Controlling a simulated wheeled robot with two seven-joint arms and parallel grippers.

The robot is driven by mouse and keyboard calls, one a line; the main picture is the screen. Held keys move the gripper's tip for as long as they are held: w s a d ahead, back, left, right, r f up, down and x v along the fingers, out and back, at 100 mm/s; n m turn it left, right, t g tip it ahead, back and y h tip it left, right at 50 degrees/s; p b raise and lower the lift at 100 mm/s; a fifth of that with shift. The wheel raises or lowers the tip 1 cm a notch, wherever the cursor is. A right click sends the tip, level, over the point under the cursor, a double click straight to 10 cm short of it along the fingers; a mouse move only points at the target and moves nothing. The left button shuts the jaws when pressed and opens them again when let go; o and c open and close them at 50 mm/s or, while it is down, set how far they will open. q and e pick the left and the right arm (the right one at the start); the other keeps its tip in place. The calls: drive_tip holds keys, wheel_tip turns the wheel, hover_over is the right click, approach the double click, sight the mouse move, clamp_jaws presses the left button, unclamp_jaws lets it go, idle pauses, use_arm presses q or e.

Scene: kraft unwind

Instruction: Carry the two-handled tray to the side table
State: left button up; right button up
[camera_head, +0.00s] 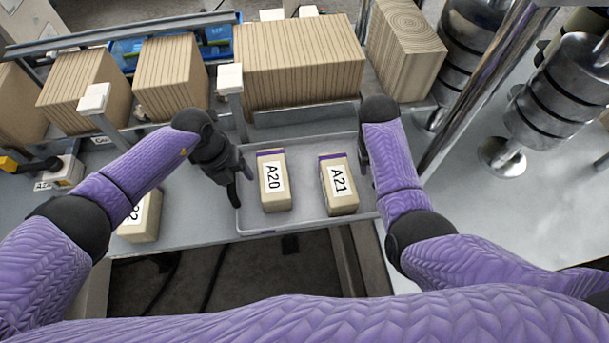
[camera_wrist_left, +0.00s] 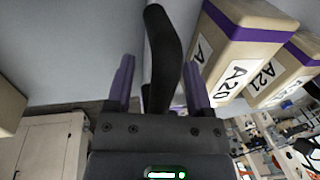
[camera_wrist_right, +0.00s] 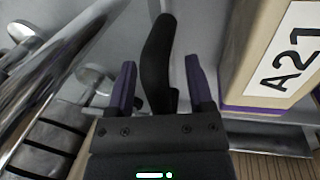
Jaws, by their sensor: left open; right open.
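The grey tray (camera_head: 304,200) lies on a grey surface and holds two tan boxes, A20 (camera_head: 273,181) and A21 (camera_head: 338,185). My left gripper (camera_head: 238,182) is at the tray's left side. In the left wrist view, a black handle (camera_wrist_left: 162,45) stands between its open, purple-padded fingers (camera_wrist_left: 160,85). My right gripper is at the tray's right side, mostly hidden by my arm in the head view. In the right wrist view, another black handle (camera_wrist_right: 158,55) stands between its open fingers (camera_wrist_right: 160,85). I cannot tell which surface is the side table.
Large tan ribbed blocks (camera_head: 300,62) stand behind the tray, with white-capped posts (camera_head: 230,80) before them. A third tan box (camera_head: 141,217) sits left of the tray, partly behind my left arm. A slanted metal pole (camera_head: 478,90) and shiny cylinders (camera_head: 560,85) stand at right.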

use_arm(q)
clamp_jaws()
use_arm(e)
clamp_jaws()
use_arm(q)
drive_tip(key=shift+r, duration=0.1)
idle(1.0)
